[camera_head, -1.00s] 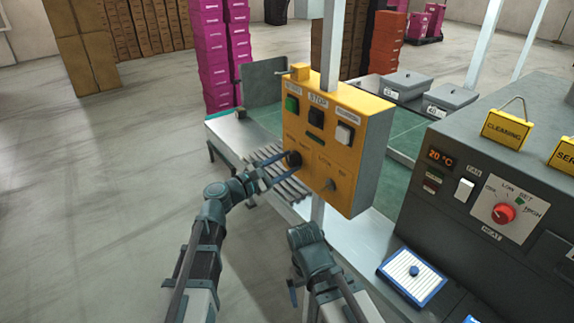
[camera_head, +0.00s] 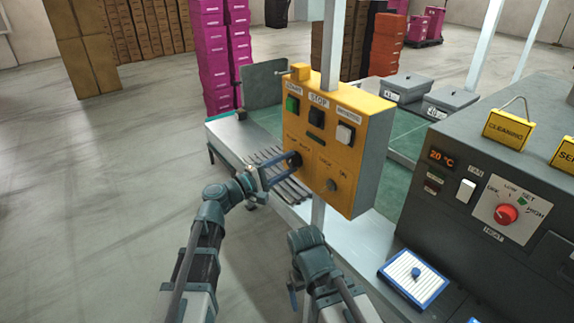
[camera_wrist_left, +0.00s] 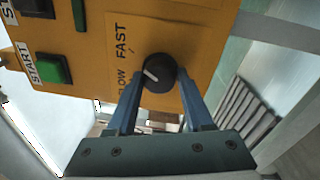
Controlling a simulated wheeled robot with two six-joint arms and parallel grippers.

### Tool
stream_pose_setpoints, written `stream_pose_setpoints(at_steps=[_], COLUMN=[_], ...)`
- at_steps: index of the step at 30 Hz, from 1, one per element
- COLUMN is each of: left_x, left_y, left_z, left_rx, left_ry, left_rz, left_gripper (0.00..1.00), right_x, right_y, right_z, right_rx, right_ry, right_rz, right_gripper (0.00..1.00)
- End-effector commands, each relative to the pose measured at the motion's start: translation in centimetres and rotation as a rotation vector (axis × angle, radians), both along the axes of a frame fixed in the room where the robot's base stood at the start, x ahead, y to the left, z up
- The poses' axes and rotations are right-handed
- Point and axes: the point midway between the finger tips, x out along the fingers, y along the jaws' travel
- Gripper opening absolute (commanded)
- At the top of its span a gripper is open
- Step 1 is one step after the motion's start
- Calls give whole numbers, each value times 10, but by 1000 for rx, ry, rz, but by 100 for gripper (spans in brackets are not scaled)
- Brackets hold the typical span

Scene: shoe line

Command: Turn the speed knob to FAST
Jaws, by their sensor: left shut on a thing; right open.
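The black speed knob (camera_head: 295,159) is on the lower left of the yellow control box (camera_head: 352,176). In the left wrist view the knob (camera_wrist_left: 158,73) has a white pointer mark on the picture's left side, between the words FAST (camera_wrist_left: 125,38) and SLOW (camera_wrist_left: 125,88). My left gripper (camera_head: 284,165) is shut on the knob, with one blue finger on each side of it. My right gripper (camera_head: 298,296) is low in front of the box, apart from it; its fingers are mostly hidden by the arm.
A green START button (camera_head: 292,104), a black STOP button (camera_head: 316,117) and a white switch (camera_head: 345,134) are above the knob. The grey machine with a red heat dial (camera_head: 507,214) stands at right.

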Motion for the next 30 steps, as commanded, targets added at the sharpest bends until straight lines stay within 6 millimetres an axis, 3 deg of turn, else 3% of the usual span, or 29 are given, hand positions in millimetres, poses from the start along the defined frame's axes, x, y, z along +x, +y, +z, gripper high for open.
stream_pose_setpoints(at_steps=[20,21,25,30], left_x=[0,-1,0,0], left_y=[0,0,0,0], left_z=[0,-1,0,0], left_rx=[33,33,32,31], left_ry=[-43,-43,-43,-42], left_rz=[-1,-1,0,0], left_gripper=[0,57,80,82], right_x=[0,0,0,0], right_y=[0,0,0,0], right_z=[-1,-1,-1,-1], right_rx=[0,0,0,0], right_ry=[0,0,0,0], right_rz=[0,0,0,0], right_gripper=[100,100,100,100])
